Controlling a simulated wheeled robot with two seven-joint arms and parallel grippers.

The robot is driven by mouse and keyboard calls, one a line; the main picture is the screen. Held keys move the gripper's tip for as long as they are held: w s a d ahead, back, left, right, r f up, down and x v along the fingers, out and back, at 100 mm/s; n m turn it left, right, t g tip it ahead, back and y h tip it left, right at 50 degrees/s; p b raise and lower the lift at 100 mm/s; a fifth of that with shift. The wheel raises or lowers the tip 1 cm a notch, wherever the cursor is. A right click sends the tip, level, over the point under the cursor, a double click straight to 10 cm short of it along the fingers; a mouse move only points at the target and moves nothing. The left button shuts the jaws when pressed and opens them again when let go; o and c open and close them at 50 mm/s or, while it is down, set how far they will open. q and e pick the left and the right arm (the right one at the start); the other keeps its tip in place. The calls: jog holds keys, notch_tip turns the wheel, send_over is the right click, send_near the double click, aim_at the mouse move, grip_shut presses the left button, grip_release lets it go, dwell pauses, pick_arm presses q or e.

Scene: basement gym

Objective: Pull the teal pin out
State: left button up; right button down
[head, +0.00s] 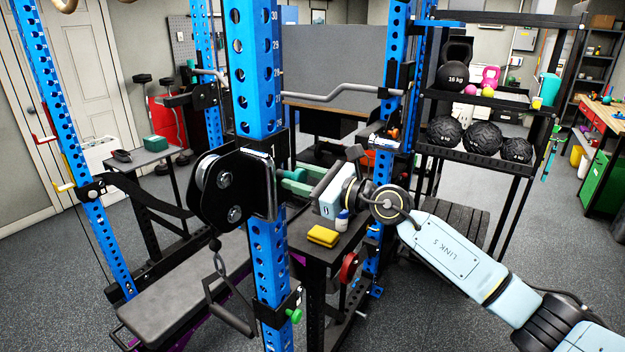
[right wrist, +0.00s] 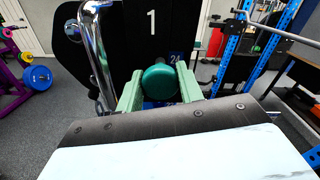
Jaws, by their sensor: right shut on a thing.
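The teal pin shows in the right wrist view as a round dark teal knob (right wrist: 160,80), in front of a black plate marked 1 and a small blue label. My right gripper (right wrist: 158,92) has its two pale green fingers on either side of the knob and is shut on it. In the head view the right gripper (head: 292,181) reaches from the right to the near blue upright (head: 256,80), just behind the black pulley housing (head: 238,188). The pin's shaft is hidden. My left gripper is not in view.
A black stand below my right gripper holds a yellow sponge (head: 323,236) and a small white bottle (head: 342,220). A green knob (head: 295,315) sits low on the near upright. A bench (head: 180,295) is at lower left. A ball rack (head: 480,165) stands behind my right arm.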

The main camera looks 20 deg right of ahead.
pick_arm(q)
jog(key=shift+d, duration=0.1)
pick_arm(e)
jog(key=c, duration=0.9)
grip_release()
jog(key=shift+s+d, duration=0.1)
pick_arm(q)
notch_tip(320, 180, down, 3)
jog(key=b, duration=0.3)
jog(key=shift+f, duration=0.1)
pick_arm(e)
jog(key=v, duration=1.3)
jog(key=shift+d, duration=0.15)
jog(key=shift+s, duration=0.1)
